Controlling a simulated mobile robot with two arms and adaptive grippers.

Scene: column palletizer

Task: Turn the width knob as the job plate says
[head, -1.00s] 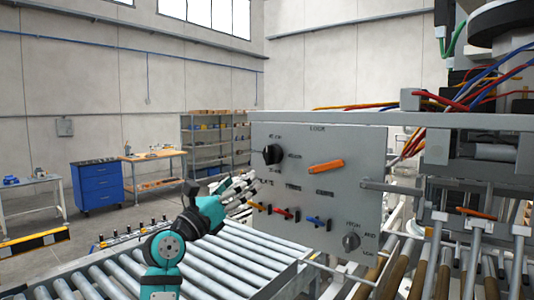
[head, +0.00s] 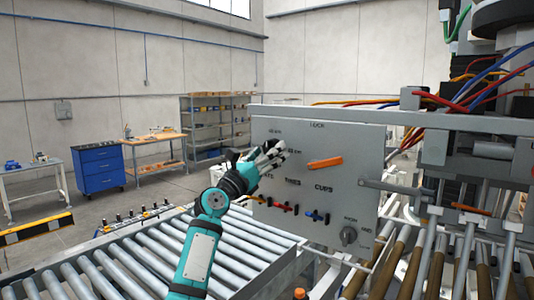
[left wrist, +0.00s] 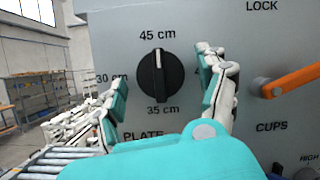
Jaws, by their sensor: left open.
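The black width knob (left wrist: 160,76) is on the grey panel (head: 350,135) in the left wrist view. Its white mark points up to 45 cm; 30 cm is at its left and 35 cm below. The label at its right is mostly hidden by a finger. My left gripper (left wrist: 163,80) is open, its fingers to either side of the knob and seemingly apart from it. In the head view my left gripper (head: 268,156) is at the panel and hides the knob. I cannot make out a job plate. My right gripper is not in view.
An orange lever (head: 325,163) marked LOCK sits right of the knob. Small coloured levers (head: 283,208) labelled PLATE, TIMER-like and CUPS are below, with a grey knob (head: 348,236) at lower right. A roller conveyor (head: 235,243) runs before the panel.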

